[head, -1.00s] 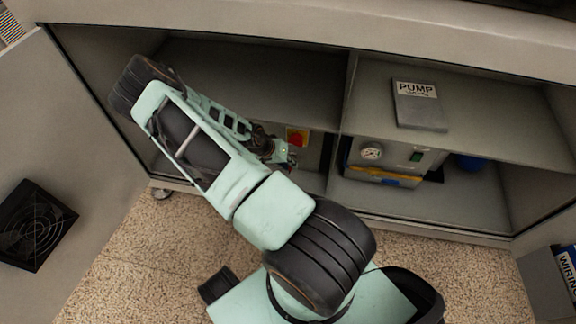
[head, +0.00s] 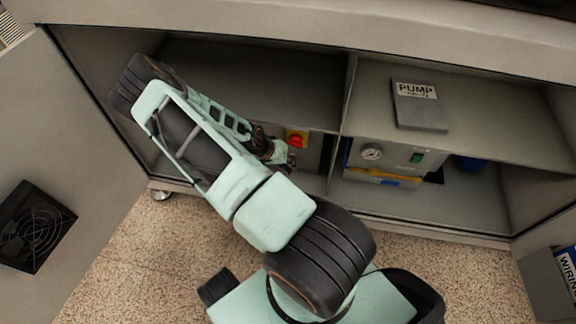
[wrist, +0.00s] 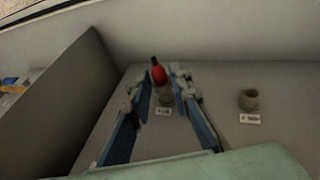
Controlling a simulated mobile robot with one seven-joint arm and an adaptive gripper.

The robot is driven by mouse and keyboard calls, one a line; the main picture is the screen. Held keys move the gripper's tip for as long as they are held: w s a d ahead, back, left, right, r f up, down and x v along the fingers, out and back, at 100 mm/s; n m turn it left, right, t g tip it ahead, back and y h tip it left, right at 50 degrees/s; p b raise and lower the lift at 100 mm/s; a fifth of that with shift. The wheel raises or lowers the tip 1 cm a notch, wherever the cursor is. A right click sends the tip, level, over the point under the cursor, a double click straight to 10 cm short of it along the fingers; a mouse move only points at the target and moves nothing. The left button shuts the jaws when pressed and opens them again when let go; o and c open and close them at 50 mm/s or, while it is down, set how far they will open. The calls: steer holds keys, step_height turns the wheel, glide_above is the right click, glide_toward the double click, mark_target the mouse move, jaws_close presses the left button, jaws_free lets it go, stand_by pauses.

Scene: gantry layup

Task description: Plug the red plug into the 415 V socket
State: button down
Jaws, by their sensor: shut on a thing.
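In the wrist view, my gripper (wrist: 163,80) is shut on the red plug (wrist: 159,74), whose dark end points up toward the back wall. A grey cylindrical part (wrist: 166,95) shows just below the red, between the fingers, with a small white label (wrist: 163,111) in front of it. I cannot tell whether the plug is seated in it. A grey round socket (wrist: 249,99) with another label (wrist: 249,118) stands apart to the right and is empty. The label text is too small to read surely.
A divider (head: 338,120) separates the left bay from the right one, which holds a gauge unit (head: 385,161) and a PUMP binder (head: 418,107). A grey panel (wrist: 55,115) stands left of my fingers.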

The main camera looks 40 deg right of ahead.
steer(key=shift+d+r, duration=0.15)
steer(key=shift+r, duration=0.1)
steer(key=shift+s+a, duration=0.5)
steer(key=shift+a, duration=0.05)
steer(key=shift+a+f, duration=0.1)
steer(key=shift+a+f, duration=0.1)
steer(key=shift+f, duration=0.05)
steer(key=shift+w+d+b, duration=0.4)
steer(key=shift+w+d, duration=0.2)
steer(key=shift+d, duration=0.1)
stand_by(1.6)
steer(key=c, duration=1.7)
jaws_free()
steer(key=v, duration=1.2)
steer(key=shift+a, duration=0.15)
